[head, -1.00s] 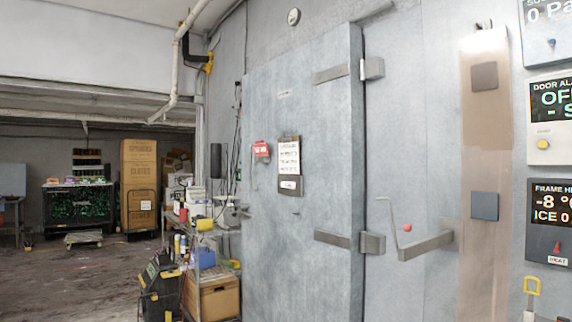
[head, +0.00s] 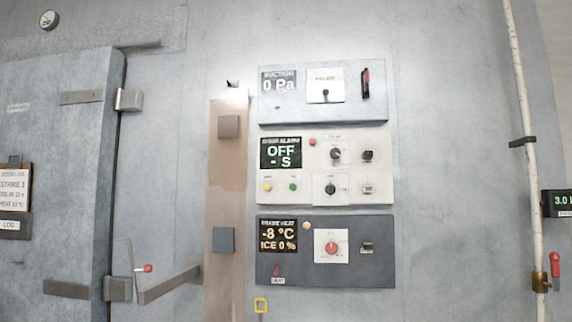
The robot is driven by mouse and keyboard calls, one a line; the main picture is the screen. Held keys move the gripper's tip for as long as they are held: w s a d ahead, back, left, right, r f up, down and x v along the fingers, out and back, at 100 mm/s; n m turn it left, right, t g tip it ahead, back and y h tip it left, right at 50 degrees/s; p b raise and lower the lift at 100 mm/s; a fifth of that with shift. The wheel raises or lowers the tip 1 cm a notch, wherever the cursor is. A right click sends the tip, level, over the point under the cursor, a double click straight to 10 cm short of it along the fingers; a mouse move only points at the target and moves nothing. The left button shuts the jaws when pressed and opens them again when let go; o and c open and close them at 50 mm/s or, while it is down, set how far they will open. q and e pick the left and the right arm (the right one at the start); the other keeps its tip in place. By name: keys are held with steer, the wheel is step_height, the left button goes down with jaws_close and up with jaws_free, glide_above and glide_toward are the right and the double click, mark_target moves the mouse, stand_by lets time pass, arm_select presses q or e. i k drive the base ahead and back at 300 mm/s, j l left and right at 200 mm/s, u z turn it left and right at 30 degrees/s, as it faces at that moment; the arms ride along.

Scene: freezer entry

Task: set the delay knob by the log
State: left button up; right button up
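The log is a clipboard (head: 14,200) hanging on the grey door at the far left edge. Its small text seems to read "STRIKE 1", a delay of about 22 s and a heat line, with a "LOG" tag below. The white door alarm panel (head: 380,187) is in the middle of the wall, its display (head: 281,152) reading "OFF" and "- S". It carries an upper black knob (head: 336,154), a lower black knob (head: 331,189) and smaller black controls to their right. The knob labels are too small to read, so I cannot tell which is the delay knob. Neither gripper is in view.
Above is a suction panel (head: 300,108) reading "0 Pa"; below, a dark frame heat panel (head: 345,275) with a red knob (head: 331,248), reading "-8 °C". A door handle bar (head: 170,285) juts out at lower left. A white pipe (head: 525,110) runs down the right.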

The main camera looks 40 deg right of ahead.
mark_target(335, 153)
steer(key=l+z, duration=0.15)
steer(key=l, duration=0.5)
steer(key=l+z, duration=0.2)
steer(key=l, duration=0.45)
steer(key=i+l+z, duration=0.15)
steer(key=l, duration=0.5)
steer(key=l+z, duration=0.15)
steer(key=l, duration=0.5)
